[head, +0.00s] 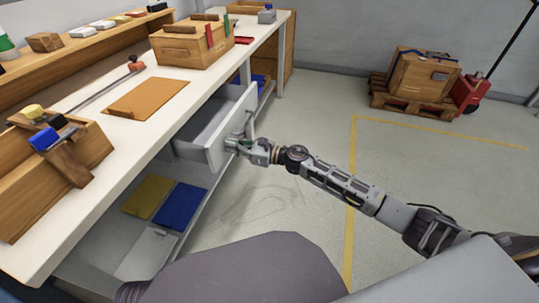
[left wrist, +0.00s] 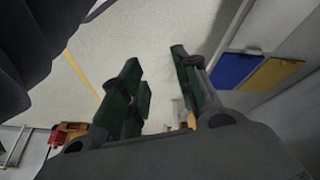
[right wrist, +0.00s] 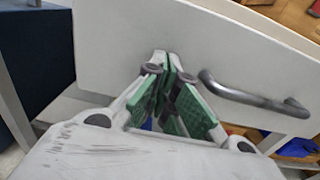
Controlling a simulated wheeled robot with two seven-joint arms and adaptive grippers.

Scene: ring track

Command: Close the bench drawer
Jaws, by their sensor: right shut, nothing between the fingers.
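The bench drawer (head: 213,125) is white and stands pulled out from under the workbench, its inside showing. Its front panel fills much of the right wrist view (right wrist: 225,60), with a grey bar handle (right wrist: 255,98) on it. My right gripper (head: 233,143) is at the drawer's front panel. In the right wrist view my right gripper (right wrist: 172,75) is shut and empty, its fingertips at the panel beside the handle, not around it; contact is hard to tell. My left gripper (left wrist: 157,58) is open and empty above the floor, outside the head view.
The white workbench top (head: 105,165) carries a wooden toolbox (head: 190,45), an orange board (head: 147,97) and a wooden caddy (head: 60,165). Yellow (head: 149,196) and blue (head: 181,206) panels lie on the shelf below.

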